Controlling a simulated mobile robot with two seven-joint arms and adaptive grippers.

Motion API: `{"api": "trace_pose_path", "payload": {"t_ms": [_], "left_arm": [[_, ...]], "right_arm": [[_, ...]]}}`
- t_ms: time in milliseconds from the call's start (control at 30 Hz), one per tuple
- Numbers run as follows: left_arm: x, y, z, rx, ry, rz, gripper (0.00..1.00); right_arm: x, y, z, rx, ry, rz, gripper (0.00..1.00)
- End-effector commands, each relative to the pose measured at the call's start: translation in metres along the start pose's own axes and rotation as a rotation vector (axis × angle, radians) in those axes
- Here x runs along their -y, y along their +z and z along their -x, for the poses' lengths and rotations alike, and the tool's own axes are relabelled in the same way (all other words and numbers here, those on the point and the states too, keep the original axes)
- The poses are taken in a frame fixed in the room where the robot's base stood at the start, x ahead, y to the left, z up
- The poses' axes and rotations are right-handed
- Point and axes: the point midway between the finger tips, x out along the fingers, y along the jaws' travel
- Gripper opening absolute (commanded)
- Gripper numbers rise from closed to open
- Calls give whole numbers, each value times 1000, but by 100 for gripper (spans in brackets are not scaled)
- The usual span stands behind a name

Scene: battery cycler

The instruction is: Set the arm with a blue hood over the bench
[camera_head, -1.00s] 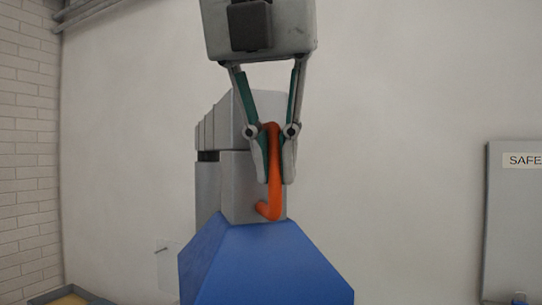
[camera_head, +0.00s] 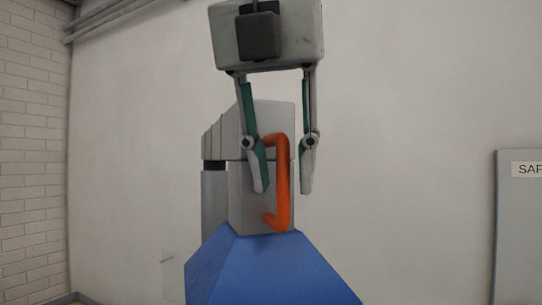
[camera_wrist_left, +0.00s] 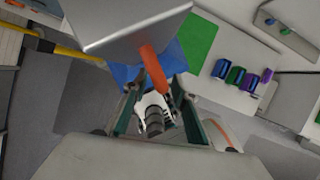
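The blue hood (camera_head: 270,270) is at the bottom of the head view, under a grey jointed extraction arm (camera_head: 215,195). An orange handle (camera_head: 282,180) is on the front of the grey block above the hood. It also shows in the left wrist view (camera_wrist_left: 155,68), with parts of the blue hood (camera_wrist_left: 172,62) behind it. My left gripper (camera_head: 284,188) points down at the handle, fingers spread. The handle lies between the fingers in the head view, with a clear gap to the right finger; whether the left finger touches it I cannot tell. My right gripper is not in view.
A grey panel (camera_head: 518,230) with a sign is on the wall at the right. In the left wrist view, a green mat (camera_wrist_left: 198,36) and several blue, green and purple cylinders (camera_wrist_left: 235,76) are on a pale surface. A yellow bar (camera_wrist_left: 75,52) is at the left.

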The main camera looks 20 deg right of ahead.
Motion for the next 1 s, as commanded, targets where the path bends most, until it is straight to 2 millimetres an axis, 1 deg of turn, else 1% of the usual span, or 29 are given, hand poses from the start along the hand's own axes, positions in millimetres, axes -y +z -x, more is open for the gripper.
{"api": "trace_pose_path", "payload": {"t_ms": [267, 467, 667, 900, 1000], "left_arm": [[0, 1, 28, 5, 1, 3, 28], [-1, -15, 35, 2, -1, -1, 28], [-1, -39, 45, 3, 0, -1, 28], [-1, -81, 62, 4, 0, -1, 28], [-1, -95, 68, 3, 0, 0, 28]], "right_arm": [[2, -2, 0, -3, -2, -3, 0], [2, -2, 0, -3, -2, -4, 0], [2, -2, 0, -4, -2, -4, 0], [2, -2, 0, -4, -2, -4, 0], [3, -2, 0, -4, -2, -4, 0]]}}
